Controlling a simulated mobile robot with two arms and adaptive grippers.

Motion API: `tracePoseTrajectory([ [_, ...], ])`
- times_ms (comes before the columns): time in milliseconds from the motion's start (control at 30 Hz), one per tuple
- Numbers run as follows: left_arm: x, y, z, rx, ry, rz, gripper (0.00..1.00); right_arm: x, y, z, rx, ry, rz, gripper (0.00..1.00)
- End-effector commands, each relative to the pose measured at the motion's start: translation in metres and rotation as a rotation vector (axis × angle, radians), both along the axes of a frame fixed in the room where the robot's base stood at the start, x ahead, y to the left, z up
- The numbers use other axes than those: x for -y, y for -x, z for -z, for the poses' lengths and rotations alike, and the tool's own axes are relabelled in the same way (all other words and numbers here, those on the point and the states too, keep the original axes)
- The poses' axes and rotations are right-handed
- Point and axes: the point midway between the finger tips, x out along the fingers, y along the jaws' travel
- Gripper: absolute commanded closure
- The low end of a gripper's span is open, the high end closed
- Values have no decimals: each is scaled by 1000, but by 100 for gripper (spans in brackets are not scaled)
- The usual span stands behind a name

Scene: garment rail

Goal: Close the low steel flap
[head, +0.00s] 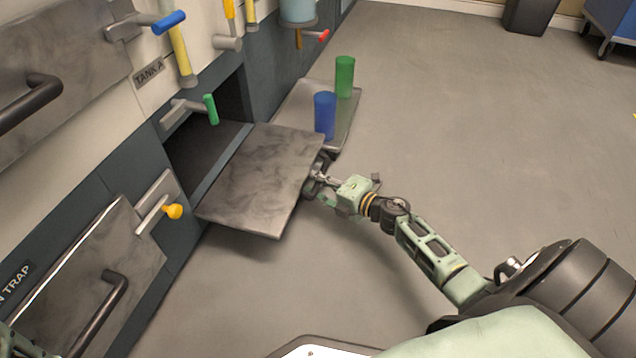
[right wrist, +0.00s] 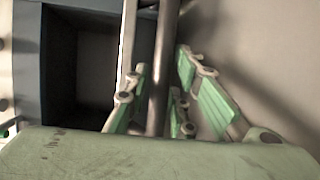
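The low steel flap (head: 262,185) is open in the head view, sticking out from the cabinet below a dark square opening (head: 238,98). My right gripper (head: 318,174) is at the flap's outer right edge, partly hidden by it. In the right wrist view the flap shows nearly edge-on as a pale strip (right wrist: 128,50), with its dark bar handle (right wrist: 158,75) beside it. The bar runs between the green-padded fingers of my right gripper (right wrist: 162,85), which stand apart on either side of it. My left gripper is not in view.
A grey tray (head: 345,128) with a blue cup (head: 325,115) and a green cup (head: 344,77) is just behind the flap. Levers with green (head: 211,109) and yellow (head: 173,211) knobs jut from the cabinet near the flap.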

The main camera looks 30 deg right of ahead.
Motion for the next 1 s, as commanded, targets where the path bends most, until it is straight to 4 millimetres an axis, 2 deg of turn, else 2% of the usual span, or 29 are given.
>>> tracePoseTrajectory([
  [67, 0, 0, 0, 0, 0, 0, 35, 0, 0, 0, 0, 0, 0, 79],
  [300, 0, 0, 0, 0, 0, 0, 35, 0, 0, 0, 0, 0, 0, 100],
  [767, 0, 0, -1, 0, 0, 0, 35, 0, 0, 0, 0, 2, -1, 100],
  [1000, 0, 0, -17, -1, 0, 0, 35, -1, 0, -10, -14, 15, -2, 100],
])
